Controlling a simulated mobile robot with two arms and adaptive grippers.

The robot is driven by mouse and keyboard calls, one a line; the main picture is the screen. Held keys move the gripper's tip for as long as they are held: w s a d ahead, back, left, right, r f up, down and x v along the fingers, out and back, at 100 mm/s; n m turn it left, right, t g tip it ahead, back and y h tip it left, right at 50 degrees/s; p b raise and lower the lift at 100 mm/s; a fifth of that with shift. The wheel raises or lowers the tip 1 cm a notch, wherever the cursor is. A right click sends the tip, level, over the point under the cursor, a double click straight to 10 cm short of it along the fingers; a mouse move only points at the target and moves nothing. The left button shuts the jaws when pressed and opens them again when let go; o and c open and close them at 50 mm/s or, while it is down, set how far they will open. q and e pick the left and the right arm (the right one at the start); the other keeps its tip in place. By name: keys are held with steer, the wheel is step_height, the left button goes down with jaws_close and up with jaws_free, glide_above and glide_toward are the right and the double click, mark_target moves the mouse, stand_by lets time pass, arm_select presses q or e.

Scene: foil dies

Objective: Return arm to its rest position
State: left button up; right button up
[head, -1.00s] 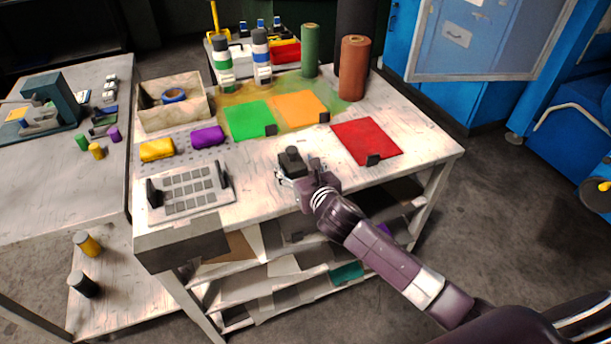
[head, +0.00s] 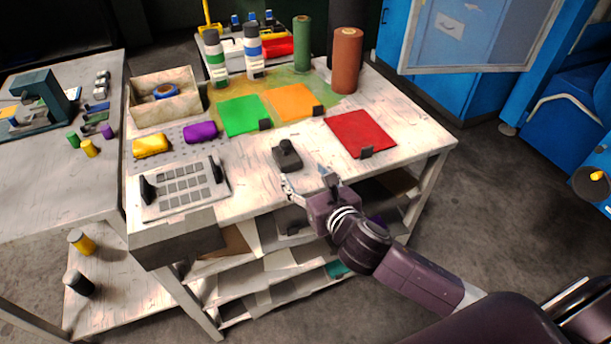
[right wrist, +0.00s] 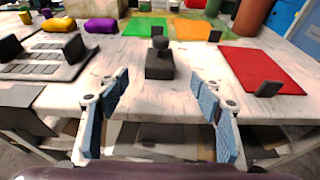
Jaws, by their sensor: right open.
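My right gripper (head: 308,184) is open and empty at the front edge of the worktable (head: 240,188). Its two blue-padded fingers also show spread apart in the right wrist view (right wrist: 160,112). A small black block with a knob (head: 287,155) stands on the table just beyond the fingers, apart from them. In the right wrist view this block (right wrist: 160,62) sits beyond the gap between the fingers. My left gripper is in neither view.
Green (head: 243,115), orange (head: 293,102) and red (head: 360,132) sheets lie on the table. A grey plate with square pads (head: 180,188) is at the front left. Rolls and bottles stand at the back. Shelves (head: 250,285) are below; open floor (head: 500,220) is at right.

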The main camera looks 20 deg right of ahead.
steer(key=s+f+m+g, duration=0.4)
steer(key=s+f+m, duration=0.1)
steer(key=s+m, duration=0.55)
steer(key=s+f+m+g, duration=0.3)
steer(key=s+f+m, duration=0.2)
steer(key=s+m, duration=0.55)
steer(key=s+f+m+g, duration=0.45)
steer(key=s+m, duration=0.35)
steer(key=m, duration=0.5)
step_height(320, 180, down, 28)
steer(key=s, duration=0.2)
steer(key=s+d+f+g, duration=0.2)
steer(key=s+d+f, duration=0.1)
steer(key=s+f, duration=1.2)
steer(key=shift+s+d+h, duration=0.15)
steer(key=shift+s+h, duration=0.15)
steer(key=shift+s, duration=0.4)
